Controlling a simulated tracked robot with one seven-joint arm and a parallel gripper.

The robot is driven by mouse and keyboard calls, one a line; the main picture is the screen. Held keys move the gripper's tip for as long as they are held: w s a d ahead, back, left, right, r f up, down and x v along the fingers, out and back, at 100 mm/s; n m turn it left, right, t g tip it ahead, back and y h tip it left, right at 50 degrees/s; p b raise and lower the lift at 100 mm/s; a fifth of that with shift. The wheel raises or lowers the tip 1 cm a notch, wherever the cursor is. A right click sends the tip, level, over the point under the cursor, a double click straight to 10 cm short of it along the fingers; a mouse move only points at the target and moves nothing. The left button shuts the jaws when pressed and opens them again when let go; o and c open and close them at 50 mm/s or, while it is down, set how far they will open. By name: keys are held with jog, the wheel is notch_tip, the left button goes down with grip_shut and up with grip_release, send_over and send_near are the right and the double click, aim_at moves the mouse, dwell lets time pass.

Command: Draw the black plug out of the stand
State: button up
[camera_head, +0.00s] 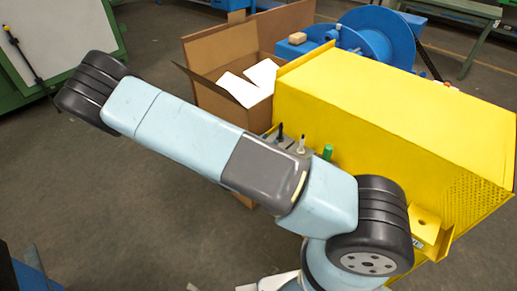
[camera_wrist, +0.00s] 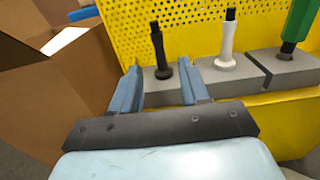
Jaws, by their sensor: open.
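The black plug (camera_wrist: 158,50) stands upright in a grey stand (camera_wrist: 148,98) in front of a yellow perforated panel. In the head view the black plug (camera_head: 281,131) shows small behind my arm. In the wrist view my gripper (camera_wrist: 159,78) is open, with one blue finger to each side of the plug's lower part in the picture. Whether the fingers are level with the plug or short of it, I cannot tell. The jaws look empty. In the head view my gripper is hidden behind my arm.
A white plug (camera_wrist: 228,42) stands just right of the black one, and a green plug (camera_wrist: 296,25) stands further right. The yellow housing (camera_head: 400,110) rises behind them. An open cardboard box (camera_head: 215,62) is at the left, close by.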

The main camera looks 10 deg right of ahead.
aim_at(280, 138)
jog(key=x, duration=0.8)
jog(key=shift+c, duration=0.3)
grip_shut()
